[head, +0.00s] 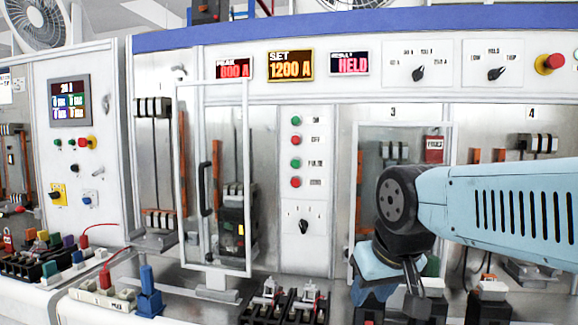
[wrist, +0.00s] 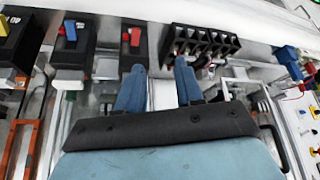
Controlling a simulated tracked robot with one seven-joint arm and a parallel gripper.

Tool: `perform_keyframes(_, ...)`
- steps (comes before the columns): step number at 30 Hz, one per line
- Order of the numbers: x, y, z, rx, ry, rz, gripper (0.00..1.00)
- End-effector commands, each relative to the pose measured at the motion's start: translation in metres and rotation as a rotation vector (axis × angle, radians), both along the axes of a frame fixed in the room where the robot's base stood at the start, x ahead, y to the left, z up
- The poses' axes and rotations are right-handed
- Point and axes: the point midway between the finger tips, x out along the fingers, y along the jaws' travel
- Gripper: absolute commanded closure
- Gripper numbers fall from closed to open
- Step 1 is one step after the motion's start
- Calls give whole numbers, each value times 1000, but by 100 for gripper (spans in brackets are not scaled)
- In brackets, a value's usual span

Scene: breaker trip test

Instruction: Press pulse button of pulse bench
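The pulse bench (head: 265,205) has a narrow white button column in the head view. Its pulse button (head: 296,163) is green, third from the top, beside the label PULSE. It is unobstructed, with a red button above and another below it. My light blue arm reaches in from the right, and its dark joint is right of the column, apart from the buttons. In the wrist view my gripper (wrist: 159,82) has two blue fingers with a clear gap between them and nothing held. Its fingertips are not clearly visible in the head view. I cannot identify the pulse button in the wrist view.
A clear framed door (head: 247,190) with a dark handle stands left of the column; another framed door (head: 448,150) is behind my arm. Displays read SET 1200 A (head: 290,65) and HELD (head: 349,64). Breakers (wrist: 73,45) and a black terminal block (wrist: 200,43) lie beyond my fingers.

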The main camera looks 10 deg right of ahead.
Motion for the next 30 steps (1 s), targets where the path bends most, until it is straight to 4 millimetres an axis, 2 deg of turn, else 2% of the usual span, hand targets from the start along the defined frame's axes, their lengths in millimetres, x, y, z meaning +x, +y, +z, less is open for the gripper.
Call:
perform_keyframes(1,0,0,0,0,0,0,69)
perform_keyframes(11,0,0,0,0,0,0,100)
perform_keyframes(30,0,0,0,0,0,0,100)
